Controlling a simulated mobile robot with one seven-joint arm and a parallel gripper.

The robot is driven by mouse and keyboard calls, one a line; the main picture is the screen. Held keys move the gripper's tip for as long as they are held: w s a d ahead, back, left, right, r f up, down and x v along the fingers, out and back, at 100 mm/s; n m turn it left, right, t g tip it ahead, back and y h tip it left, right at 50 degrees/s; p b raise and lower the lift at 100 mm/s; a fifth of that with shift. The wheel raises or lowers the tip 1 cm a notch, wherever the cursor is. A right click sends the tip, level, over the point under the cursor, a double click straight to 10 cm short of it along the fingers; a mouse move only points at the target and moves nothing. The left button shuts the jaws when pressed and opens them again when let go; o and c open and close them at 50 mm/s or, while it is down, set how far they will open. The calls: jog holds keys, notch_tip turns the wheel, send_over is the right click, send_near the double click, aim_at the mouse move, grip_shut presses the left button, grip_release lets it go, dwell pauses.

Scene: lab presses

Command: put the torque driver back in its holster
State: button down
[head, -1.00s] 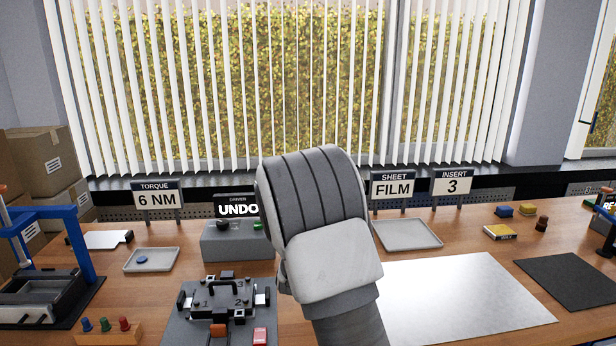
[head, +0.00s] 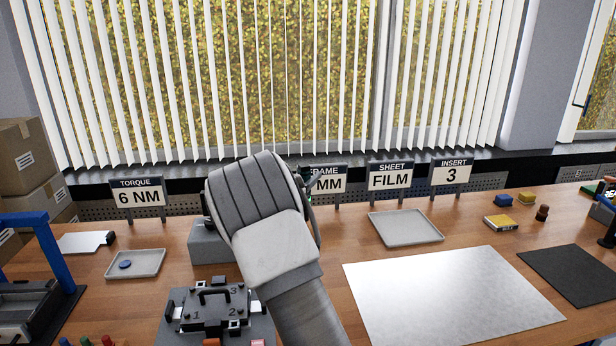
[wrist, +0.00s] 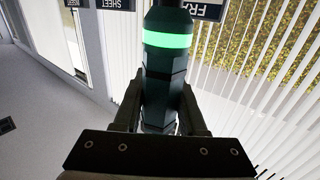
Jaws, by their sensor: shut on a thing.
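In the wrist view my gripper (wrist: 158,118) is shut on the torque driver (wrist: 158,88), a dark teal faceted tool with a glowing green band. The driver lies between both fingers, and its far end runs out of the top of the picture. In the head view my arm hides most of the gripper and driver. A small dark part with a green glint shows at the arm's right edge; I cannot tell which part it is. I cannot make out the holster in either view.
A grey box (head: 208,243) stands partly behind my arm. A black clamp fixture (head: 210,308) is in front of it. A tray with a blue disc (head: 135,264) is at left, an empty grey tray (head: 405,228) at right. A silver sheet (head: 450,300) lies flat at front right.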

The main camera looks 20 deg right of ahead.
jog(key=shift+f+b, duration=1.85)
jog(key=shift+f, duration=1)
jog(key=shift+f+b, duration=1.95)
jog(key=shift+f, duration=1.05)
jog(key=c, duration=0.5)
grip_release()
jog(key=shift+o, duration=0.6)
jog(key=p+v, duration=0.1)
jog(key=v, duration=1.6)
jog(key=shift+s+a, duration=0.2)
jog(key=shift+p, duration=0.3)
